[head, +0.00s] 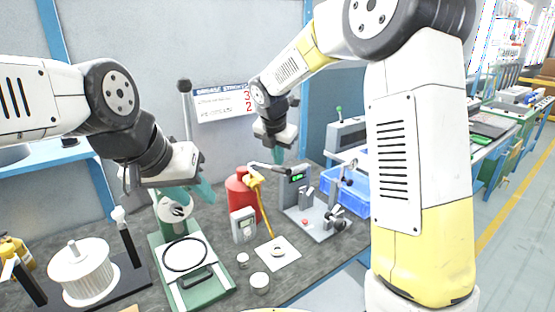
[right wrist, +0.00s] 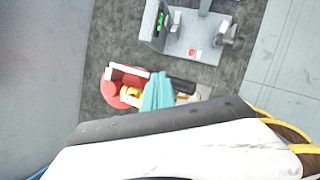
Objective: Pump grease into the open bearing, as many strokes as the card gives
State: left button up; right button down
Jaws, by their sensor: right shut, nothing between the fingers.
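The grease pump is a red can (head: 240,196) with a yellow head (head: 254,176), a dark lever (head: 266,167) and a yellow hose (head: 265,215). The hose runs down to a white sheet (head: 290,262) with a small ring (head: 278,252) on it. The card (head: 222,102) on the wall is headed grease strokes and shows 3 and 2; its row labels are too small to read. My right gripper (head: 280,157) is shut and empty above the pump; in the right wrist view its fingertips (right wrist: 158,92) overlap the yellow head and lever. My left gripper (head: 190,192) looks open near the green stand.
A grey fixture (head: 318,222) with a green display stands right of the pump. A blue bin (head: 345,192) stands behind.

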aim_at(282, 169)
jog(key=shift+s+d+f, duration=0.15)
jog(key=shift+s+f, duration=0.1)
jog(key=shift+f, duration=0.35)
jog(key=shift+s+d+f, duration=0.2)
jog(key=shift+s+f, duration=0.05)
jog(key=shift+f, duration=0.4)
jog(key=shift+s+d+f, duration=0.15)
jog(key=shift+s+f, duration=0.1)
jog(key=shift+f, duration=0.35)
dwell(1.6)
dwell(0.5)
jog(key=shift+w+a+r, duration=0.3)
jog(key=shift+w+r, duration=0.15)
jog(key=shift+r, duration=0.7)
jog(key=shift+w+a+r, duration=0.35)
jog(key=shift+w+r, duration=0.15)
jog(key=shift+r, duration=0.7)
jog(key=shift+w+a+r, duration=0.3)
jog(key=shift+w+r, duration=0.15)
jog(key=shift+r, duration=0.7)
jog(key=r, duration=0.1)
jog(key=w+r, duration=0.1)
jog(key=r, duration=0.1)
jog(key=a+r, duration=0.1)
jog(key=shift+w+a+r, duration=0.1)
jog(key=shift+w+r, duration=0.15)
jog(key=shift+w, duration=0.15)
